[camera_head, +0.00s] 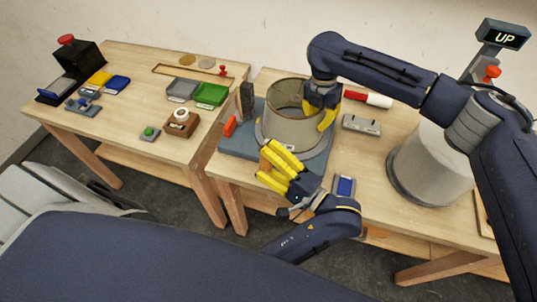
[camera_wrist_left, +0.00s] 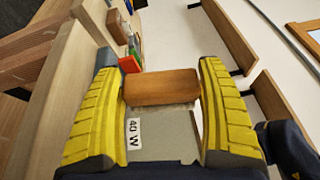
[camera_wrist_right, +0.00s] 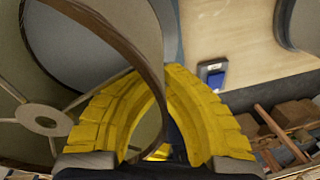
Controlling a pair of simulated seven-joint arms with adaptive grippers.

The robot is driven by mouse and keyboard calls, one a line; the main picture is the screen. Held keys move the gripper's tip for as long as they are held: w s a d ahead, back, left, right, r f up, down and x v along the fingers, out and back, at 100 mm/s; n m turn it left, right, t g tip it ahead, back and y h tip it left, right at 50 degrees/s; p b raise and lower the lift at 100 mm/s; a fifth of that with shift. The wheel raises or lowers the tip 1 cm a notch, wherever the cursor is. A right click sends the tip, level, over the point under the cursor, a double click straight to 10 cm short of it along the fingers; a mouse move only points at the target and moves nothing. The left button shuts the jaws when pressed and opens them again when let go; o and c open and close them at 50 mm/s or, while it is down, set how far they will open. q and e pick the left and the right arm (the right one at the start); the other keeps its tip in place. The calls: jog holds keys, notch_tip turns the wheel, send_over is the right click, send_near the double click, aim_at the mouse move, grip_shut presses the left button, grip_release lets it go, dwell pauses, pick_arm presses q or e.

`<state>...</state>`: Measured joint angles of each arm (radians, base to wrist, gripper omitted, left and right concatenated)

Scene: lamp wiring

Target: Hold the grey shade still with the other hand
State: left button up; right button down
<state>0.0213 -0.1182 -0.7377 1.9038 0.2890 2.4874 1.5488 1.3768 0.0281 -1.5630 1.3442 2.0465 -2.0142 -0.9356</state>
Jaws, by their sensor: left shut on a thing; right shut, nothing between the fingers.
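The grey shade (camera_head: 293,130) is an open cylinder standing upright on a dark base (camera_head: 236,147) in the head view. My left gripper (camera_head: 268,162) is in front of it, shut on a brown block (camera_wrist_left: 162,87). A "40 W" label (camera_wrist_left: 134,133) shows beside the block in the left wrist view. My right gripper (camera_head: 326,118) is shut at the shade's right rim, pointing down. In the right wrist view the shade's rim (camera_wrist_right: 125,45) crosses in front of its fingers (camera_wrist_right: 158,85); whether they touch the wall is unclear. A spoked ring (camera_wrist_right: 38,118) shows inside the shade.
A pale grey cylinder (camera_head: 420,165) stands to the right under my right arm. A grey box (camera_head: 361,124) and a red-and-white tube (camera_head: 368,98) lie behind, and a blue-faced device (camera_head: 344,187) in front. The left table (camera_head: 140,110) holds small trays and a red-button box (camera_head: 75,55).

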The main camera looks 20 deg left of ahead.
dwell(0.5)
jog(key=c, duration=1.5)
grip_release()
jog(key=r, duration=0.4)
jog(key=a+r, duration=0.1)
jog(key=r, duration=0.7)
jog(key=shift+w+a, duration=0.15)
jog(key=shift+f, duration=0.15)
